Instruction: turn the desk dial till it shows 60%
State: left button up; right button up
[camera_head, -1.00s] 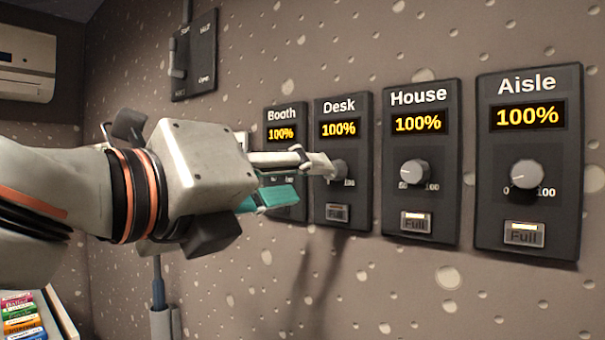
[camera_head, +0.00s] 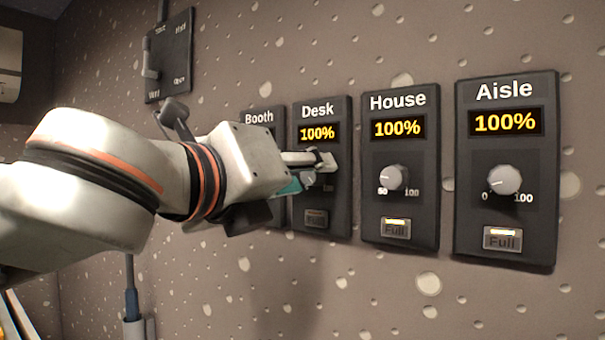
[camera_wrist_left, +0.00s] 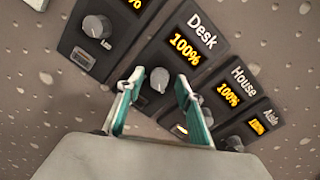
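The Desk panel (camera_head: 341,215) is dark, with a yellow display (camera_head: 318,133) reading 100%. Its grey round dial (camera_wrist_left: 159,79) shows clearly in the left wrist view; in the head view it is mostly hidden by my fingers. My left gripper (camera_head: 312,168) is at the Desk dial. In the left wrist view the teal fingers of the left gripper (camera_wrist_left: 160,86) are open, one on each side of the dial. I cannot tell whether they touch it. My right gripper is not in view.
The House panel (camera_head: 428,215) and Aisle panel (camera_head: 465,215), both at 100%, stand to the right. The Booth panel (camera_head: 276,112) is close on the left, partly behind my arm. A switch plate (camera_head: 170,60) is on the wall at upper left.

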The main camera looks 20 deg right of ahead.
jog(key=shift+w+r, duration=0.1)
pick_arm(q)
grip_shut()
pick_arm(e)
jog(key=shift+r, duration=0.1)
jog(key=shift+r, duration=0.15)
